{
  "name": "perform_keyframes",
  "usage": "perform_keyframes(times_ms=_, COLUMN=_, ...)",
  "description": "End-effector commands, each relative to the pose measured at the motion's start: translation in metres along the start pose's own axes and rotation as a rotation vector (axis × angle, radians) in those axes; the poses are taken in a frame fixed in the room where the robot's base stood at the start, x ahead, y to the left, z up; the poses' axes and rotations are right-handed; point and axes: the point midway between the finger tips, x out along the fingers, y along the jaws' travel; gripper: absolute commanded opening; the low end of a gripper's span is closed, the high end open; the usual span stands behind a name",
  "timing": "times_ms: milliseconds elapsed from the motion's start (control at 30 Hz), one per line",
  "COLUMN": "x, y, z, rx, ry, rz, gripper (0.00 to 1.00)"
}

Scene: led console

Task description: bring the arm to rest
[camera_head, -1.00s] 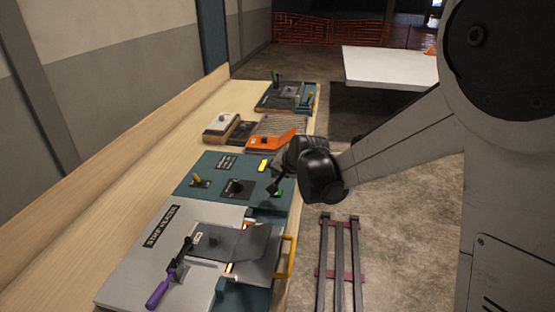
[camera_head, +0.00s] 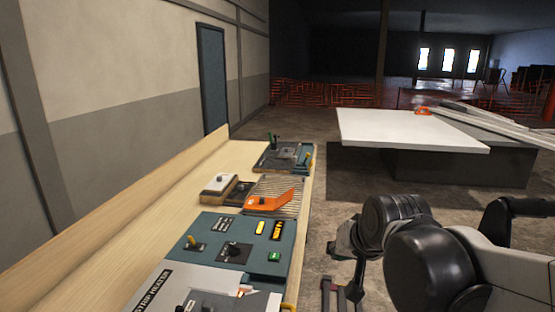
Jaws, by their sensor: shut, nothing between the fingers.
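My gripper (camera_head: 344,254) hangs over the floor to the right of the bench, clear of the console. Its fingers are small and partly hidden by my wrist; it looks shut and holds nothing. The teal console panel (camera_head: 212,236) lies on the bench, with a yellow-tipped lever, a black knob plate (camera_head: 234,252), lit yellow displays (camera_head: 260,227) and a green button (camera_head: 274,256). The strip heater (camera_head: 165,285) is at the bottom edge, mostly cut off.
The wooden bench (camera_head: 150,215) runs along the left wall. An orange-handled ribbed unit (camera_head: 270,200) and a dark fixture (camera_head: 285,156) stand farther along it. A white table (camera_head: 410,130) stands at the back right. Open floor lies between.

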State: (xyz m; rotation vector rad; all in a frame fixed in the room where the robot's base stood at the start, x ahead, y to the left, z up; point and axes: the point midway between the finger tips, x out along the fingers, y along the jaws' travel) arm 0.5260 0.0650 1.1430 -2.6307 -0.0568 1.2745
Motion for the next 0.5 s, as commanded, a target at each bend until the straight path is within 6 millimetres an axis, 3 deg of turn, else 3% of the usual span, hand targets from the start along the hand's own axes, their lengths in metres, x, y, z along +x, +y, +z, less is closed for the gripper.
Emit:
perform_keyframes(times_ms=200, x=-0.039, y=0.033, z=0.045, rx=-0.063, ry=-0.012, rz=0.051, gripper=0.00)
perform_keyframes(times_ms=500, x=-0.073, y=0.068, z=0.106, rx=-0.144, ry=-0.036, rz=0.112, gripper=0.00)
